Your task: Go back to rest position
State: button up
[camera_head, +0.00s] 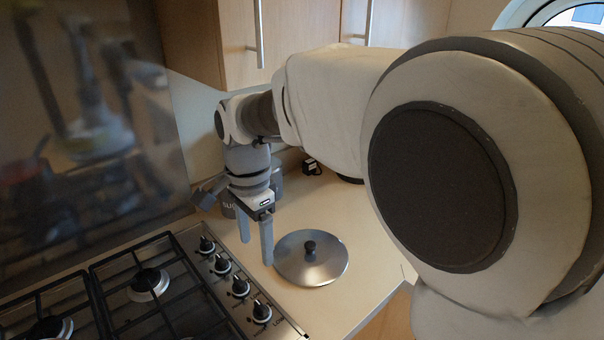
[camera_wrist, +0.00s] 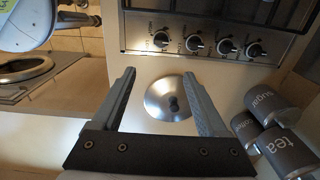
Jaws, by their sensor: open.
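My gripper (camera_head: 256,240) is open and empty, pointing down above the counter in the head view. Its two fingers also show spread apart in the wrist view (camera_wrist: 160,95). A round metal lid (camera_head: 318,270) with a dark knob lies on the counter (camera_head: 362,262), just right of the fingers in the head view. In the wrist view the lid (camera_wrist: 158,100) appears between the fingers, lower down and not gripped.
A gas hob (camera_head: 125,285) with several knobs (camera_wrist: 194,43) lies beside the lid. Grey canisters (camera_wrist: 293,152) marked "tea" and "sugar" stand near the gripper. Wall cupboards (camera_head: 234,40) hang above the counter. The counter's front edge is right of the lid.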

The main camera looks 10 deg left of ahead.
jog(key=s+d+r+n+t+y, duration=0.1)
jog(key=d+r+n, duration=0.15)
jog(key=d, duration=0.55)
jog(key=s+d+r+n+t, duration=0.1)
jog(key=d+r, duration=0.3)
jog(key=d, duration=0.4)
jog(key=s+d+f+n+t+h, duration=0.1)
jog(key=s+d+n+t, duration=0.2)
jog(key=s+d, duration=0.7)
jog(key=d+n, duration=0.1)
jog(key=d, duration=0.3)
jog(key=shift+s+d+f, duration=0.15)
jog(key=shift+s+d, duration=0.1)
jog(key=shift+s, duration=0.05)
jog(key=c, duration=0.4)
jog(key=shift+a, duration=0.1)
jog(key=shift+a+n, duration=0.1)
jog(key=shift+n, duration=0.15)
